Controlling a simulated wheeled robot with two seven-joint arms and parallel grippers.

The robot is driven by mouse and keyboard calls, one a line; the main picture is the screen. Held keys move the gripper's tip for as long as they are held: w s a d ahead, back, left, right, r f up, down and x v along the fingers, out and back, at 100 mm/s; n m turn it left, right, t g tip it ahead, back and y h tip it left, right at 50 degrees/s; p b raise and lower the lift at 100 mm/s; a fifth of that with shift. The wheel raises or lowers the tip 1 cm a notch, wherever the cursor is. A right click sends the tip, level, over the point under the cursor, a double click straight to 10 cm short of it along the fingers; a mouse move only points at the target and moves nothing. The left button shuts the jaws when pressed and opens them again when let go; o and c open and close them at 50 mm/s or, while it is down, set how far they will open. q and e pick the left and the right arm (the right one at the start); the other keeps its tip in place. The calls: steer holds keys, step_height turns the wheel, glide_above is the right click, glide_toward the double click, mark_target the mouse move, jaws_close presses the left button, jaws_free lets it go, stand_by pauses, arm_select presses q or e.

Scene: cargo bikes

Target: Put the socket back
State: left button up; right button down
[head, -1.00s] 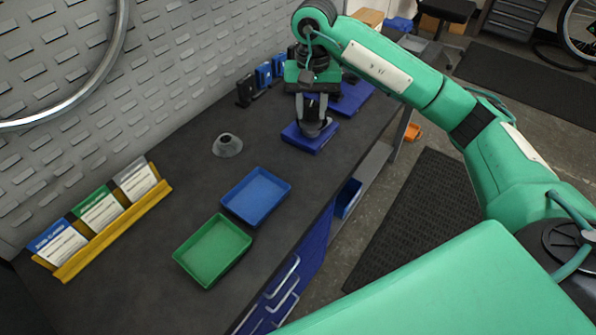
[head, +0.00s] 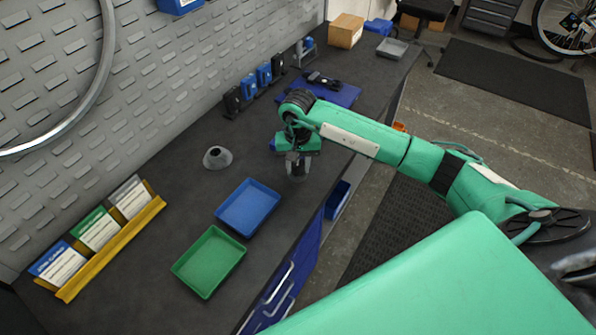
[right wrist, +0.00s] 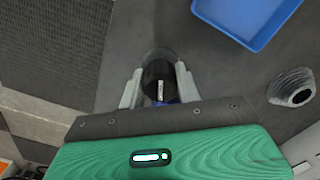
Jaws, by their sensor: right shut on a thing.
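My right gripper (head: 297,168) is over the bench, a little right of the blue tray in the head view. It is shut on a dark round piece that looks like the socket (right wrist: 158,82); the right wrist view shows it upright between the fingers. In the head view the fingers and arm largely hide it. A grey conical piece with a dark hole in its top (head: 217,157) stands on the bench left of the gripper. It also shows in the right wrist view (right wrist: 292,88), apart from the gripper. My left gripper is not in view.
An empty blue tray (head: 267,194) and an empty green tray (head: 209,262) lie on the bench. A yellow card rack (head: 112,246) stands along the wall. A blue mat (head: 343,98) with a dark tool lies farther back. Bare bench surrounds the cone.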

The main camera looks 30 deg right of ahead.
mark_target(298, 175)
step_height(298, 175, down, 4)
steer(key=shift+r+p, duration=0.25)
steer(key=shift+p, duration=0.3)
steer(key=shift+f, duration=0.2)
steer(key=shift+f+b, duration=0.2)
steer(key=shift+b, duration=0.15)
steer(key=c, duration=1)
jaws_free()
steer(key=shift+r, duration=0.1)
